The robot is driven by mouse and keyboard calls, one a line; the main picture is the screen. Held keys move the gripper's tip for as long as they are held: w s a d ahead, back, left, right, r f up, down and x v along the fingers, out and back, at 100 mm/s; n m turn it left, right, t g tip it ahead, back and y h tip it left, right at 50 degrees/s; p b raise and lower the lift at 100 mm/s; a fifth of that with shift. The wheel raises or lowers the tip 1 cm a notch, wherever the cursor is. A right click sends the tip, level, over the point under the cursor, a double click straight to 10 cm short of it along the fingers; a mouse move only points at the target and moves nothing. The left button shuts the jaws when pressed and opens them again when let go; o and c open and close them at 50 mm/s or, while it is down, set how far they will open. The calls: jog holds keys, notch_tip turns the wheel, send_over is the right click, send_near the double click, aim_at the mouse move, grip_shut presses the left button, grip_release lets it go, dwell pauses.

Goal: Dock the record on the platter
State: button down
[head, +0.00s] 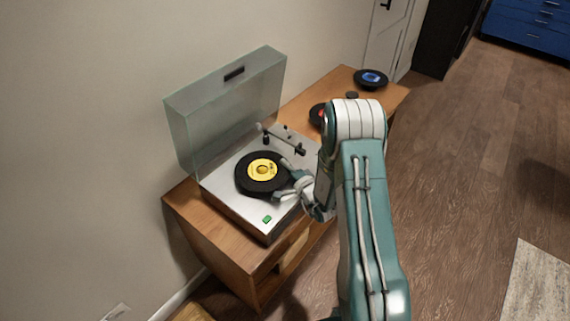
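A black record with a yellow label (262,170) lies over the turntable (233,203), about level with its top. The platter is hidden beneath it, so I cannot tell whether the record is fully seated. My gripper (283,180) is at the record's right edge with its fingers spread apart, one toward the back and one toward the front. The fingers are close to the rim; I cannot tell if they touch it. The tonearm (284,141) is behind the record, clear of it.
The turntable's clear lid (225,110) stands open against the wall. A record with a red label (317,115) and one with a blue label (371,78) are farther back on the wooden cabinet (335,82). A green button (267,219) is at the turntable's front. Open floor is at right.

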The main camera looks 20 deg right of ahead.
jog(key=c, duration=1.1)
grip_release()
jog(key=v, duration=1.1)
